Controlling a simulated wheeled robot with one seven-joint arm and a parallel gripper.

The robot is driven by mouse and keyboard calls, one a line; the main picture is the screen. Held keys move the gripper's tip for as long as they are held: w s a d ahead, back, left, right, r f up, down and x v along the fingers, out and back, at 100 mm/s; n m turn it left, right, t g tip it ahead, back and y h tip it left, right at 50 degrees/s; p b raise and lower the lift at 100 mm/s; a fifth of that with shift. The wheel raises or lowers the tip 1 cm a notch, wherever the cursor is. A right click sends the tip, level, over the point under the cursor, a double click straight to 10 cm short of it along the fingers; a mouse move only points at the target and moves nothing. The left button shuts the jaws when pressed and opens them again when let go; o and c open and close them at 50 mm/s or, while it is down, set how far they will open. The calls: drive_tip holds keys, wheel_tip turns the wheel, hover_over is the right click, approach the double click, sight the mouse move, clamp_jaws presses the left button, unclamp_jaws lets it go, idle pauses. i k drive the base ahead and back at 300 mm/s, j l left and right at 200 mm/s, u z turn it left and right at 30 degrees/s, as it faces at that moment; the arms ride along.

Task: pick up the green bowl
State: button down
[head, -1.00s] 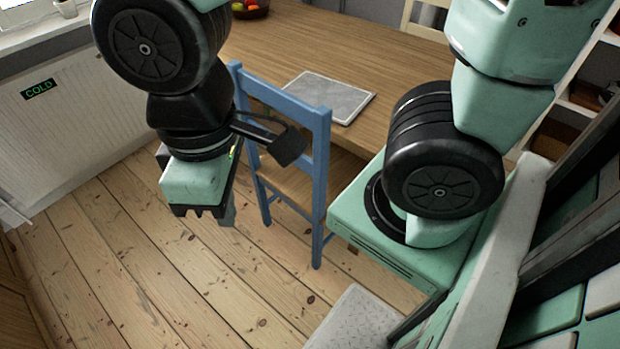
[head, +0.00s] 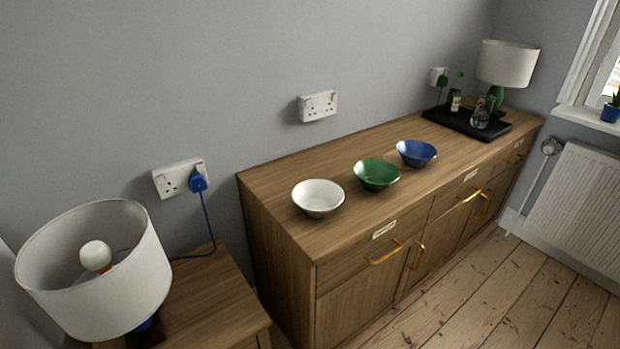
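The green bowl (head: 376,175) stands upright on top of a wooden sideboard (head: 275,185). It is the middle one of three bowls in a row. A white bowl (head: 318,198) is to its left and nearer, and a blue bowl (head: 416,153) is to its right and farther back. The bowls stand apart with small gaps. The green bowl looks empty. My gripper is not in view now.
A lamp (head: 95,270) stands on a lower wooden cabinet (head: 215,300) at left. A black tray (head: 467,122) with bottles and a green-based lamp (head: 508,64) occupy the sideboard's far end. Gold handles (head: 385,254) stick out in front. Bare floorboards (head: 480,290) lie before it.

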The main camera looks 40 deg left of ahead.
sight(376, 176)
drive_tip(key=u, duration=1)
drive_tip(key=i+l+u, duration=0.35)
drive_tip(key=i, duration=0.15)
drive_tip(key=i+l+u, duration=0.35)
drive_tip(key=i+l, duration=0.1)
drive_tip(key=l, duration=0.05)
